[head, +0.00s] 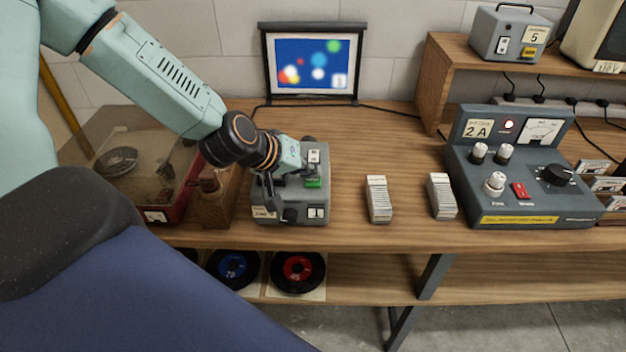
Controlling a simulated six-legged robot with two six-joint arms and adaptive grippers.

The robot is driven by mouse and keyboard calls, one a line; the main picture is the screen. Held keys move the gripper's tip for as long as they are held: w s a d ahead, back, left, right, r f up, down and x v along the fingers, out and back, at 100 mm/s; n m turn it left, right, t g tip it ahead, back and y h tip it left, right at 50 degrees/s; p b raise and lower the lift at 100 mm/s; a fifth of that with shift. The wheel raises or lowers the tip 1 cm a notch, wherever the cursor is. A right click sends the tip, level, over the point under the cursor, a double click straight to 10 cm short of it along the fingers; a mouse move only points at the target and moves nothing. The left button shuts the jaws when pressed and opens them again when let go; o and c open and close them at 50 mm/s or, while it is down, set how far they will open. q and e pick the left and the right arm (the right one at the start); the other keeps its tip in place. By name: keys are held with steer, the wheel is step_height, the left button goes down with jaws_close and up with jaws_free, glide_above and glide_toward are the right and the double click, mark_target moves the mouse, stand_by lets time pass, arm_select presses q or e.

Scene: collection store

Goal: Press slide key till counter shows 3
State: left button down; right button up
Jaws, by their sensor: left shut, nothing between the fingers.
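The grey slide projector (318,199) stands on the wooden bench, left of centre. A green key (313,183) shows on its top. A small white display or label (316,212) is on its front and another white plate is on its raised back part; I cannot read a number on either surely. My left gripper (270,201) is shut and empty, over the left part of the projector, left of the green key. It hides part of the projector; whether it touches it I cannot tell. My right gripper is not in view.
Two slide stacks (378,200) (441,197) stand right of the projector. A lit screen (311,65) stands behind. A grey control console (520,209) is at the right. A record player (150,170) is at the left. The bench between screen and slide stacks is clear except for cables.

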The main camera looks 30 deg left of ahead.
mark_target(309, 181)
arm_select(q)
steer(key=shift+s+f+b, duration=0.1)
steer(key=shift+f+b, duration=0.35)
stand_by(0.6)
stand_by(0.4)
steer(key=shift+r+p, duration=0.9)
steer(key=shift+p, duration=0.05)
steer(key=shift+r+p, duration=0.65)
step_height(309, 181, up, 4)
steer(key=p, duration=0.4)
steer(key=shift+f, duration=0.1)
